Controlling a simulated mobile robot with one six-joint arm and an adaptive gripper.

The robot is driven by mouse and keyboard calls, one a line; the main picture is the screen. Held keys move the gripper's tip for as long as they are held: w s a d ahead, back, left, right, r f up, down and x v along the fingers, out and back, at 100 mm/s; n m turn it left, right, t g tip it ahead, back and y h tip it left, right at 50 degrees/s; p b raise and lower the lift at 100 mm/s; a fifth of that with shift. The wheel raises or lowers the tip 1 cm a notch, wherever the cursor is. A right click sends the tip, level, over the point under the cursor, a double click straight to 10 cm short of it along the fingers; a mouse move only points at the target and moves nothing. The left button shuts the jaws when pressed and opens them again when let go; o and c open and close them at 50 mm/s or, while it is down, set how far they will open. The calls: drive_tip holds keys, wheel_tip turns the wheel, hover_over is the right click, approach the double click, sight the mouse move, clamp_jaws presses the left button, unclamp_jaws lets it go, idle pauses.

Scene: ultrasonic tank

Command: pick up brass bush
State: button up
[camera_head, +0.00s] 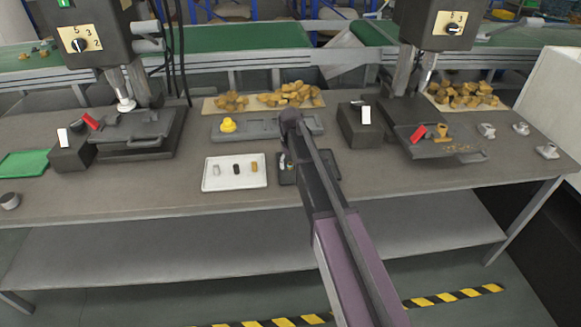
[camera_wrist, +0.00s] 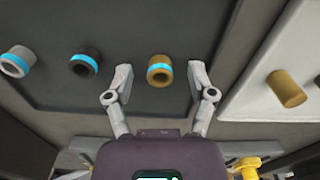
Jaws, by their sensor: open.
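The brass bush (camera_wrist: 160,71), a short hollow ring with a blue band, stands on the dark tray (camera_wrist: 150,22) in the wrist view. My gripper (camera_wrist: 160,77) is open, with one finger on each side of the bush and a gap at both sides. A black bush (camera_wrist: 84,65) and a grey bush (camera_wrist: 16,62), also blue-banded, stand in a row to its left. In the head view my arm covers much of the dark tray (camera_head: 287,174), and the brass bush cannot be made out there.
A white tray (camera_head: 235,184) beside the dark one holds grey, black and brass pieces (camera_head: 254,167). A grey fixture with a yellow knob (camera_head: 228,125) lies behind. Presses stand left and right, with a dark switch box (camera_head: 358,125) right of my arm.

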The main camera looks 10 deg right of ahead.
sight(291, 164)
clamp_jaws()
drive_tip(key=shift+r, duration=0.2)
idle(0.4)
wheel_tip(291, 164, up, 3)
drive_tip(key=p, duration=0.3)
drive_tip(key=shift+f, duration=0.1)
drive_tip(key=s+d+r+p, duration=0.1)
drive_tip(key=s+p, duration=0.1)
drive_tip(key=s, duration=1.4)
drive_tip(key=shift+d+r, duration=0.15)
drive_tip(key=shift+r, duration=0.25)
